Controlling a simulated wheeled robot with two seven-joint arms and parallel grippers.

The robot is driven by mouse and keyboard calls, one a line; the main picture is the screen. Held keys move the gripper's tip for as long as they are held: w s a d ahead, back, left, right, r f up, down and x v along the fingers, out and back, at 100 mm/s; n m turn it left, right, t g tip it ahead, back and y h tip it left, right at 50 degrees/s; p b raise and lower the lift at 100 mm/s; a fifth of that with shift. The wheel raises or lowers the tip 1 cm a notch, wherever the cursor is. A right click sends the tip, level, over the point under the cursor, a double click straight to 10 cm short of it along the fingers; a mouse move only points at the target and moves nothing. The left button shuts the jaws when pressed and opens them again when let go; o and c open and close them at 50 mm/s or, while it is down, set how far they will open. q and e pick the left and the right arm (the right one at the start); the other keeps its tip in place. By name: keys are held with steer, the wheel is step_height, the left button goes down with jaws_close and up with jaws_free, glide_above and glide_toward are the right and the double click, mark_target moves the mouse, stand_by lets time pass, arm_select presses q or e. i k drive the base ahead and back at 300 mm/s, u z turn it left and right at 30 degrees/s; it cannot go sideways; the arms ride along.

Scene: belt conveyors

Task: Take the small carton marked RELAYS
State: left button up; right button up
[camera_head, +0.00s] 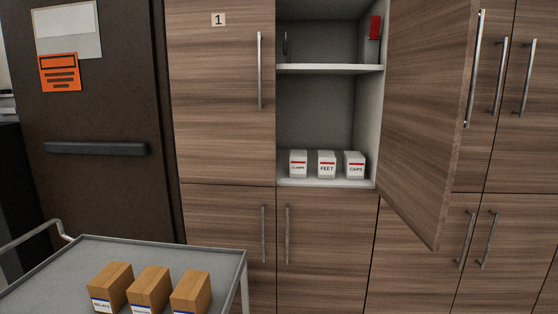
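Several small cartons are in view. Three brown cartons with white and blue labels stand in a row on a grey cart top at the lower left. The left one, the RELAYS carton (110,286), has a label that reads RELAYS. The middle brown carton (150,289) and the right brown carton (191,293) have labels cut off by the bottom edge, so I cannot read them. Neither of my grippers is in view.
The cart (66,264) has a raised rim and a handle at left. Behind it, an open cabinet shelf (325,183) holds white boxes, including FEET (326,165) and CAPS (354,165). The open cabinet door (430,110) juts out at right. A dark door (105,190) is at left.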

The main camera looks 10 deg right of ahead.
mark_target(107, 291)
steer(key=z, duration=2.15)
steer(key=i, duration=1.75)
steer(key=u, duration=4.05)
